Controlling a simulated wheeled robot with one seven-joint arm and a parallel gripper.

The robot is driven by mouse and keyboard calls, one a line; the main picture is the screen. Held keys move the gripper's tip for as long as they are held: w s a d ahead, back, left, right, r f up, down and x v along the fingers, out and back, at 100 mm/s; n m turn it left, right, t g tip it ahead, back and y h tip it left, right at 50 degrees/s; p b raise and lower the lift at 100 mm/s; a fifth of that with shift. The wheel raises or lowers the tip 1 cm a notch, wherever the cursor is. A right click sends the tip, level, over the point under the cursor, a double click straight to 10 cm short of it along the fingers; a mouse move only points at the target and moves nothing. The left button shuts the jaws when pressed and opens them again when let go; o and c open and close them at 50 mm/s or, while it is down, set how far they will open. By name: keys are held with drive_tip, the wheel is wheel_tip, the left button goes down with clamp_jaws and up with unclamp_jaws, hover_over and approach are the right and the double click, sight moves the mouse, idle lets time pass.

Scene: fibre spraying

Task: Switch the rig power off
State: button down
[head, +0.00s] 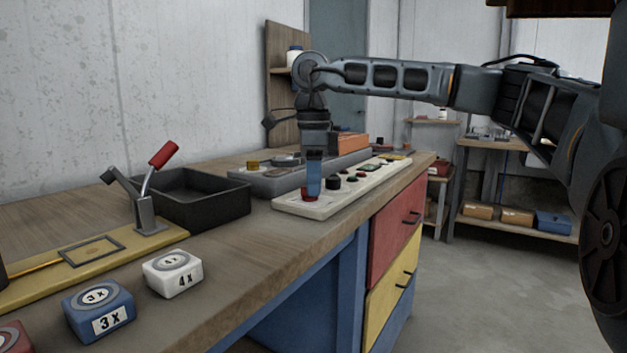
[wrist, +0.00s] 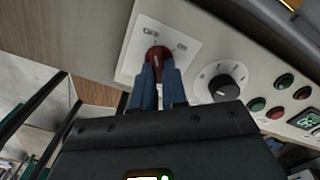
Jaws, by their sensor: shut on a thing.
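The rig's control panel is a long cream box (head: 345,200) on the workbench. At its near left end is a red rotary switch (wrist: 158,57) on a white label plate (wrist: 185,25) with markings on both sides, too small to read surely. In the head view the red switch (head: 310,194) shows just under my fingertips. My gripper (wrist: 158,75) points down with its blue fingers around the red knob, shut on it. The fingers hide the knob's sides. In the head view my gripper (head: 313,185) stands upright over the panel.
A black dial (wrist: 222,84) and several red and green buttons sit beside the switch. Behind the panel is a grey tray (head: 265,182). To the left are a black bin (head: 205,208), a red-handled lever (head: 163,153) and labelled blocks (head: 172,273).

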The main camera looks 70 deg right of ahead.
idle(0.5)
drive_tip(key=c, duration=1.2)
unclamp_jaws()
drive_tip(key=shift+o, duration=0.2)
wheel_tip(320, 180, up, 8)
drive_tip(key=shift+f+p, duration=0.1)
drive_tip(key=shift+p, duration=0.75)
